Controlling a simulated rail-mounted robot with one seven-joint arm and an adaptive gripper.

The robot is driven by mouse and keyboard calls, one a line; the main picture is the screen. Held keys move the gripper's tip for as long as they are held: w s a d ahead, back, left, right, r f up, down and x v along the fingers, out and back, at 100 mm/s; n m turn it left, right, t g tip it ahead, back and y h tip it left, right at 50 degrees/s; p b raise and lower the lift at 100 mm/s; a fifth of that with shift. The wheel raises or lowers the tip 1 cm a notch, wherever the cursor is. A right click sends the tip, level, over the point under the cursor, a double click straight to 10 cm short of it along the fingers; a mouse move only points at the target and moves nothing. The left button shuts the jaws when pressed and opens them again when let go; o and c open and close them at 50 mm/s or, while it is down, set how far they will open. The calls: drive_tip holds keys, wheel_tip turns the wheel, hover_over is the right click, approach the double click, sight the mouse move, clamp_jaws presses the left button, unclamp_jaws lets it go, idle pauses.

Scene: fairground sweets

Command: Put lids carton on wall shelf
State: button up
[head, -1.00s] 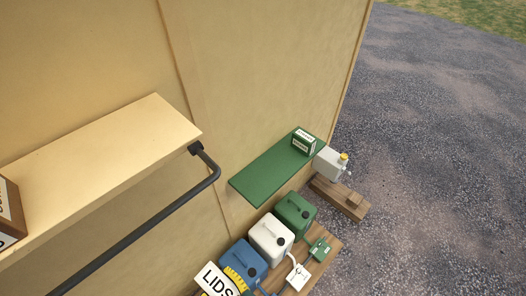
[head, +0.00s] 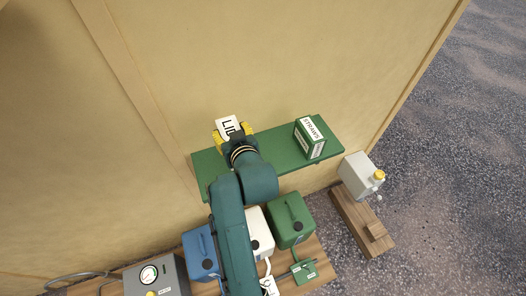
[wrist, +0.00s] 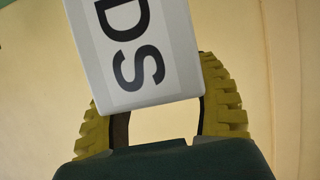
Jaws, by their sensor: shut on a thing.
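The lids carton (head: 228,125) is a white box with black letters, held at the left part of the green wall shelf (head: 270,152). It fills the upper middle of the wrist view (wrist: 140,45), tilted a little in the picture. My gripper (head: 233,134) has yellow ridged fingers and is shut on the carton, one finger on each side. The fingers also show in the wrist view (wrist: 160,100). My gripper and arm cover part of the shelf, so I cannot tell whether the carton touches it.
A green and white straws box (head: 310,137) stands on the shelf's right part. Below are blue (head: 201,252), white (head: 259,232) and green (head: 291,219) canisters, and a gauge box (head: 156,277). A pale jug (head: 358,174) stands right. The shelf between carton and straws box looks clear.

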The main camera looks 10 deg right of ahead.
wheel_tip(320, 180, down, 10)
drive_tip(key=shift+a+r, duration=0.1)
drive_tip(key=o, duration=1.3)
drive_tip(key=shift+c, duration=0.2)
